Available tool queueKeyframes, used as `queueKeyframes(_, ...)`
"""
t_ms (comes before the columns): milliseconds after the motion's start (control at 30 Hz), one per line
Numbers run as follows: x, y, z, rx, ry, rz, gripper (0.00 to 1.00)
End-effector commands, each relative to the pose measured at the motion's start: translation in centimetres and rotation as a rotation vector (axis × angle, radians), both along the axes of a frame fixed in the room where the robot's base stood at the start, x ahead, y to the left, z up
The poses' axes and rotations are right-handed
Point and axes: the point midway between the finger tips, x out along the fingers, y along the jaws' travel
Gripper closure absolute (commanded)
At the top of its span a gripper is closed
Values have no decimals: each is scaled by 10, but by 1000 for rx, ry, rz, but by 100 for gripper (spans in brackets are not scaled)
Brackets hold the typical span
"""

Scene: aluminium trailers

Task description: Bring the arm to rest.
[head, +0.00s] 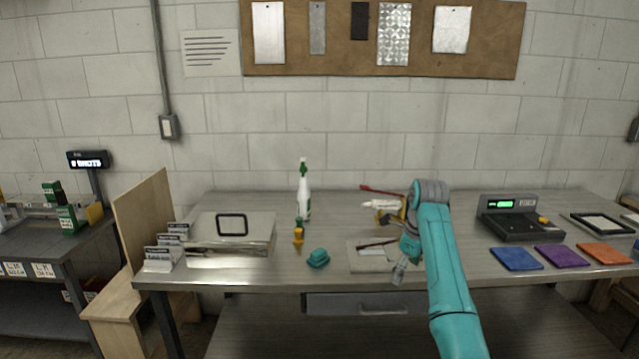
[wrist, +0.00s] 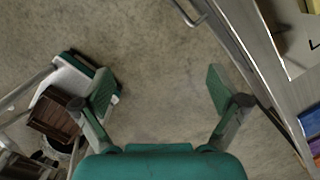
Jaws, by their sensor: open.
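My teal arm rises in front of the grey metal workbench (head: 330,275), bends at its elbow and hangs down at the bench's front edge. My gripper (head: 398,276) points downward there, in front of a pale flat tray or pad (head: 366,262). In the wrist view my gripper (wrist: 160,84) has its two fingers spread wide, with only the concrete floor (wrist: 155,45) showing between them. It holds nothing. Part of the bench behind my arm is hidden.
On the bench are a spray bottle (head: 304,196), a teal cap-like object (head: 318,258), a metal case (head: 232,246), a scale (head: 510,222) and coloured cloths (head: 516,259). The bench edge and drawer (head: 370,303) are close to my gripper. Crate-like items (wrist: 55,112) stand on the floor.

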Motion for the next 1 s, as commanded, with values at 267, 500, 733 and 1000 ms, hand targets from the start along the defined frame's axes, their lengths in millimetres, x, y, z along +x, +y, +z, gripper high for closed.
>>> queueKeyframes(267, -3, 2, -47, -12, -44, 69, 3)
queueKeyframes(500, -13, 5, -111, -35, -109, 172, 3)
queueKeyframes(733, -42, 10, -203, -87, -212, 334, 3)
queueKeyframes(1000, -95, 17, -293, -173, -334, 532, 3)
